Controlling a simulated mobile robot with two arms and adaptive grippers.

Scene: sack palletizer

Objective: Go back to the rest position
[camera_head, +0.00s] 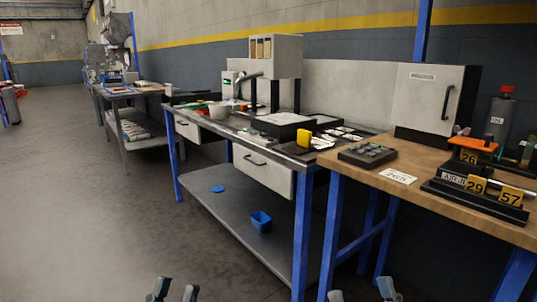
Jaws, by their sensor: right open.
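My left gripper (174,291) shows at the bottom edge, left of centre. Only its two fingertips are in view, apart, with nothing seen between them. My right gripper (362,293) shows at the bottom edge, right of centre. Its fingertips are spread wider, with nothing seen between them. The rest of both grippers and both arms is below the picture. Both grippers show in front of the workbenches and appear clear of them.
A wooden-topped bench (440,200) with blue legs stands at right, bearing numbered tags and a cabinet (431,98). Open concrete floor (80,220) lies at left.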

